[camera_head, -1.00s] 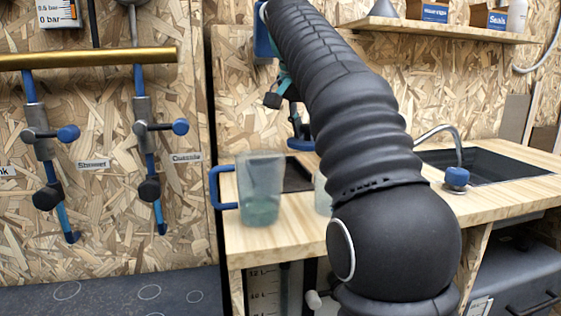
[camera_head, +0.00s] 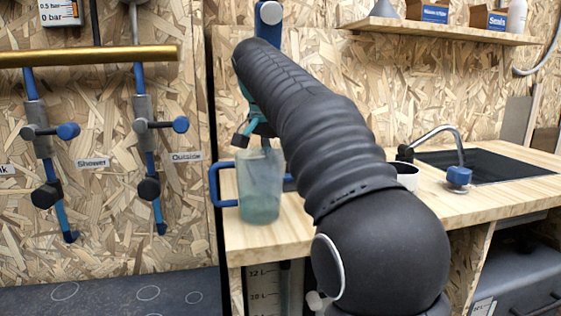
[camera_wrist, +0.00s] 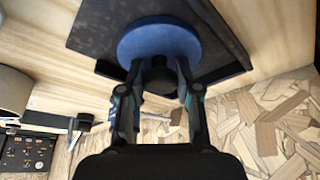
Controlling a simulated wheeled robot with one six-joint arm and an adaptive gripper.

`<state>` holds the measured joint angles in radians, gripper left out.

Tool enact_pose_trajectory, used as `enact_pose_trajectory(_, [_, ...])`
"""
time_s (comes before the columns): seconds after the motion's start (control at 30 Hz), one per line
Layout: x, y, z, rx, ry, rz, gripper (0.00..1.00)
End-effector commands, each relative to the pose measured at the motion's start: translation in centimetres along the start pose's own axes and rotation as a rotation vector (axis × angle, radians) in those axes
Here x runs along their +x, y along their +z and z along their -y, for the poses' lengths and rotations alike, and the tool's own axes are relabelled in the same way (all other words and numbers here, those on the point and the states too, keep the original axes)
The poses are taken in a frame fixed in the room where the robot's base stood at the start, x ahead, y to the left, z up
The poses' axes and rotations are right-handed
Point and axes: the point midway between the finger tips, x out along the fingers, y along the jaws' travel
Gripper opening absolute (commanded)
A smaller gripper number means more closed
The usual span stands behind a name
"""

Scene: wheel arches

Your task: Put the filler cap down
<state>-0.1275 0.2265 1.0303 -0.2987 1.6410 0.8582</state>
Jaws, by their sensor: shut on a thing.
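The filler cap is a blue disc (camera_wrist: 160,40) with a dark central knob. It shows in the wrist view. My gripper (camera_wrist: 158,80) is shut on the knob, one finger on each side. The cap lies over a dark, flat panel (camera_wrist: 95,35) on the wooden worktop; I cannot tell whether it touches. In the head view my gripper (camera_head: 258,140) points down just behind a translucent jug (camera_head: 260,195), which hides most of the cap. A strip of blue shows at the jug's right edge; I cannot tell whether it is the cap.
The jug, with a blue handle (camera_head: 215,190), stands at the worktop's (camera_head: 310,240) left end. A white cup (camera_head: 406,175) stands right of my arm. A sink (camera_head: 490,160) with a blue-knobbed tap (camera_head: 458,177) is farther right. Blue-handled valves (camera_head: 150,190) line the left wall.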

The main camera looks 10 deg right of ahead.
Motion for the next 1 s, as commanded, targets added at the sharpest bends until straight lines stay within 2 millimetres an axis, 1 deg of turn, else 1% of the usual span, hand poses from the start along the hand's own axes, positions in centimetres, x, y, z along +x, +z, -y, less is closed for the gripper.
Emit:
enact_pose_trajectory(0.17, [0.2, 0.1, 0.0, 0.0, 0.0, 0.0, 0.04])
enact_pose_trajectory(0.2, [0.2, 0.1, 0.0, 0.0, 0.0, 0.0, 0.35])
enact_pose_trajectory(0.3, [0.2, 0.1, 0.0, 0.0, 0.0, 0.0, 0.58])
enact_pose_trajectory(0.57, [0.2, 0.1, 0.0, 0.0, 0.0, 0.0, 0.58])
enact_pose_trajectory(0.7, [-0.4, -0.1, 0.0, 0.0, 0.0, 0.0, 0.58])
enact_pose_trajectory(0.77, [-1.1, -0.1, 0.1, -0.001, -0.002, -0.002, 0.58])
enact_pose_trajectory(0.87, [-2.8, -0.1, 0.1, -0.001, -0.003, -0.002, 0.58])
enact_pose_trajectory(1.0, [-5.7, -0.2, 0.1, -0.001, -0.002, -0.002, 0.58])
